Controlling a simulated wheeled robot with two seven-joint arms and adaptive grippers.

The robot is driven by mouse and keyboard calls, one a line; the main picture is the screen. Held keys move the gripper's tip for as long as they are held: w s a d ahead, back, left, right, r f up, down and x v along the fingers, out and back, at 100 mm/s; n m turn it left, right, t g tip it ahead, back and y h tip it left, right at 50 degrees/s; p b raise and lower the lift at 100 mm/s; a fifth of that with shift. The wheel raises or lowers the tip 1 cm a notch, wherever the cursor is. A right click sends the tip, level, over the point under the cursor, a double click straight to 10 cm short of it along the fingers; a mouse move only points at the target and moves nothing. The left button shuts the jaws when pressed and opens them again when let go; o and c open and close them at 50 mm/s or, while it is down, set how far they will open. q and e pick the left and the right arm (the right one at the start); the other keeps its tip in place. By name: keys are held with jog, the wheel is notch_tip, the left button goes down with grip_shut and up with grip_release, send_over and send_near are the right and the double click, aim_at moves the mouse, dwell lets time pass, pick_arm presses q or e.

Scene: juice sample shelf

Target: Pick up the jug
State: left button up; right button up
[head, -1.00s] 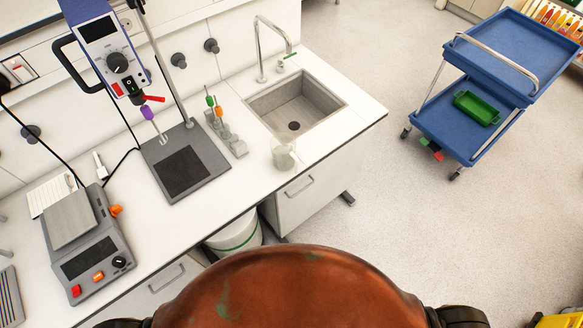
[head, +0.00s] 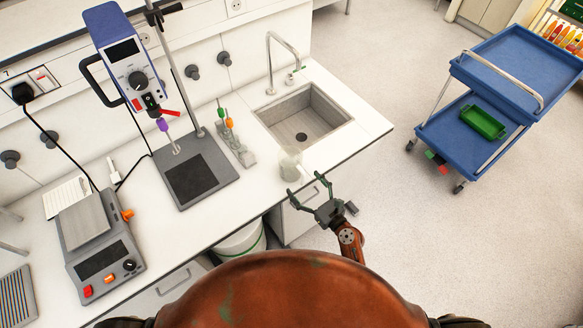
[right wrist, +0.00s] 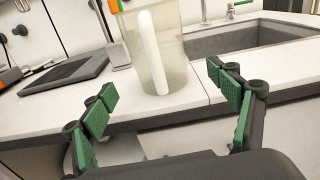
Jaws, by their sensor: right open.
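The jug (head: 288,165) is a translucent, pale vessel standing upright on the white bench near its front edge, just left of the sink. In the right wrist view the jug (right wrist: 172,52) shows its white handle facing me, and its top is cut off by the frame. My right gripper (head: 308,190) is open and empty, just in front of the bench edge and close to the jug. In the right wrist view its green-padded fingers (right wrist: 163,95) are spread wide, with the jug beyond and between them, not touched. My left gripper is not in view.
A sink (head: 303,115) with a tap lies behind the jug. A small rack (head: 237,150) with coloured-topped items and a stirrer stand (head: 220,170) are to its left. A hotplate or balance (head: 104,258) stands further left. A blue cart (head: 455,135) stands on open floor at right.

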aim_at(303, 181)
jog(key=shift+w+a+r+m+y, duration=0.15)
jog(key=shift+w+a+r+m, duration=0.05)
jog(key=shift+w+a+r, duration=0.3)
jog(key=shift+w+a+r+m+y, duration=0.2)
jog(key=shift+w+a+r, duration=0.15)
jog(key=shift+r, duration=0.25)
jog(key=x, duration=0.5)
jog(key=shift+w+d, duration=0.1)
jog(key=shift+w, duration=0.1)
jog(key=shift+w+a+f, duration=0.1)
jog(key=shift+w+a, duration=0.1)
jog(key=shift+w, duration=0.15)
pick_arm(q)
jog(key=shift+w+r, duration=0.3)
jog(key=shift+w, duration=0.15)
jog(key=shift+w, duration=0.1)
pick_arm(e)
jog(key=c, duration=0.5)
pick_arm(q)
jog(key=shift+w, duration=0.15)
pick_arm(e)
jog(key=c, duration=1.2)
pick_arm(q)
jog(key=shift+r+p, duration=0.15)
jog(key=shift+p, duration=0.25)
pick_arm(e)
jog(key=shift+o, duration=0.2)
jog(key=shift+r, duration=0.2)
